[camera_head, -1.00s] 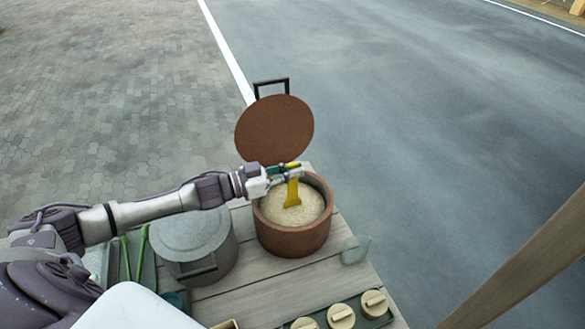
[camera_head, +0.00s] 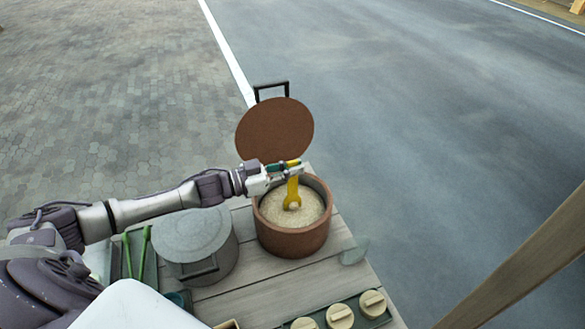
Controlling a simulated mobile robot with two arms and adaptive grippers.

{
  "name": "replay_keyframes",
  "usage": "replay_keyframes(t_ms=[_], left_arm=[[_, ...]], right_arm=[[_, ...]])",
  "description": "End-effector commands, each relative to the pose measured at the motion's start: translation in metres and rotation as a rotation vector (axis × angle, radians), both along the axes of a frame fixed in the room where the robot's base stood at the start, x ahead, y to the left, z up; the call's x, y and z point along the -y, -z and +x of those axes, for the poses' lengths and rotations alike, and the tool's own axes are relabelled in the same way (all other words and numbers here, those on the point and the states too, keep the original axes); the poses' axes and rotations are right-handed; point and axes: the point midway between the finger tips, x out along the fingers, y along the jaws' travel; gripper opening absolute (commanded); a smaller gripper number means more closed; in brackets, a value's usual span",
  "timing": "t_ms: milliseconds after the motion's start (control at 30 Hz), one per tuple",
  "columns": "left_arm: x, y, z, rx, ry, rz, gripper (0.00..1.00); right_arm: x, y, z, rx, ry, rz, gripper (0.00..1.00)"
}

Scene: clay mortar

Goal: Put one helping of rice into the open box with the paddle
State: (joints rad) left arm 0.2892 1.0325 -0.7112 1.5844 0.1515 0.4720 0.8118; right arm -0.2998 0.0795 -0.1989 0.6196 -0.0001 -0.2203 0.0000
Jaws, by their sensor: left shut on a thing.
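The rice (camera_head: 309,212) lies in a round reddish-brown pot (camera_head: 293,243) on the wooden table. The pot's brown lid (camera_head: 274,130) stands tilted open behind it. My left gripper (camera_head: 290,167) is shut on the yellow paddle (camera_head: 292,190) above the pot. The paddle hangs downward and its lower end is at the rice, with a small pale lump on it. How deep the tip sits is hard to tell. The open box cannot be made out for sure; only a tan edge (camera_head: 228,325) shows at the bottom of the picture. My right gripper is not in view.
A grey lidded pot (camera_head: 197,240) stands left of the rice pot. Green tongs (camera_head: 144,248) lie on a dark tray further left. Several round cream lids (camera_head: 340,316) sit on a green tray at the front. A clear item (camera_head: 354,251) is at the right table edge.

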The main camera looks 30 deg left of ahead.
Motion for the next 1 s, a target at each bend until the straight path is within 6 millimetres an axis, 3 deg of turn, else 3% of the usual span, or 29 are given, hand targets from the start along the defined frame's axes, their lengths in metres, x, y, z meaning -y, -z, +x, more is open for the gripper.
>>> replay_keyframes(t_ms=[33, 700, 1000], left_arm=[[0.000, -0.012, 0.000, 0.001, 0.000, 0.000, 0.00], [0.000, -0.079, 0.000, 0.001, 0.000, -0.001, 0.00], [0.000, -0.089, 0.000, 0.001, 0.000, -0.001, 0.00]], right_arm=[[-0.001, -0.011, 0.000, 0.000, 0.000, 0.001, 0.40], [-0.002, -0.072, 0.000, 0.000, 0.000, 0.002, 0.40], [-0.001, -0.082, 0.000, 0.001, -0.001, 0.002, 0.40]])
